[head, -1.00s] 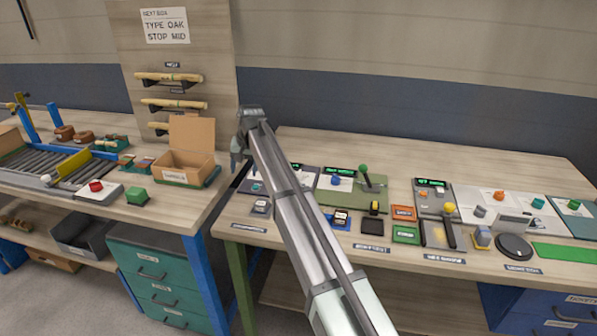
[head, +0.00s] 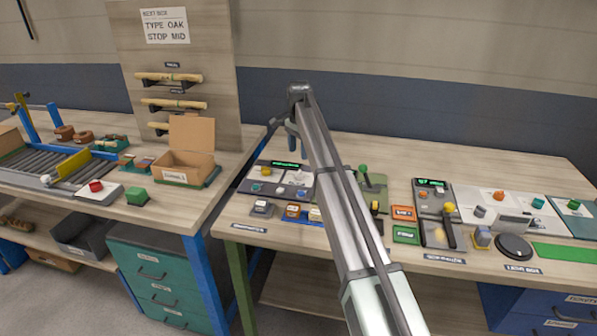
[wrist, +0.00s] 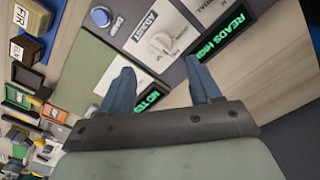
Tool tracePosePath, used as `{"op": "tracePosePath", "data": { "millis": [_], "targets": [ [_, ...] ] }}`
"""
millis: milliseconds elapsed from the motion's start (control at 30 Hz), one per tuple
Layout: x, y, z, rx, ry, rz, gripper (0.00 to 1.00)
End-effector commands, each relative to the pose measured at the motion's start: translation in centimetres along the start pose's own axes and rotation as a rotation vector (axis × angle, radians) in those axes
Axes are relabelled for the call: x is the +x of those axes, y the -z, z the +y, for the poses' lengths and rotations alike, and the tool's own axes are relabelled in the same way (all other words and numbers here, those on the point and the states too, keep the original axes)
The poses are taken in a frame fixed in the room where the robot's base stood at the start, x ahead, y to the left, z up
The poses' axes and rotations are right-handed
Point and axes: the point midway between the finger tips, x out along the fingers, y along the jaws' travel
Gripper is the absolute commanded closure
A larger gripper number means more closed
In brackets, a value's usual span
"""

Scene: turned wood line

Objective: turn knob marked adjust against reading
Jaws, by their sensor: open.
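The knob marked ADJUST (wrist: 163,41) is pale grey on a white card in the wrist view. Beside it a display (wrist: 224,38) shows green letters, "READS HIGH", with the end near my finger hard to read. My gripper (wrist: 163,85) is open and empty, its two blue fingers apart, with the knob ahead of the gap between them and not touched. In the head view my gripper (head: 297,140) hangs above the back of the grey panel (head: 252,182) with a green display (head: 285,163). I cannot pick out the ADJUST knob surely there.
Small labelled blocks, a green lever (head: 363,169) and a yellow-knobbed lever (head: 449,208) stand around. An open cardboard box (head: 187,160) is left.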

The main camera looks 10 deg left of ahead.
Motion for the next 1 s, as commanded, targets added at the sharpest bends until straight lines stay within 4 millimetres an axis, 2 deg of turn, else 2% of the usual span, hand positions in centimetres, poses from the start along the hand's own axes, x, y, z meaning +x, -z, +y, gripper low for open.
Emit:
{"op": "tracePosePath", "data": {
  "millis": [33, 200, 500, 700, 1000],
  "targets": [
    [1.1, -0.1, 0.1, -0.001, -0.002, -0.001, 0.37],
    [4.1, -0.1, 0.1, -0.001, -0.001, -0.001, 0.37],
    [8.1, -0.1, 0.0, -0.002, 0.000, -0.001, 0.37],
    [9.2, 0.0, 0.0, -0.002, 0.001, 0.000, 0.37],
    [9.4, 0.0, 0.0, -0.002, 0.001, 0.000, 0.37]
  ]
}}
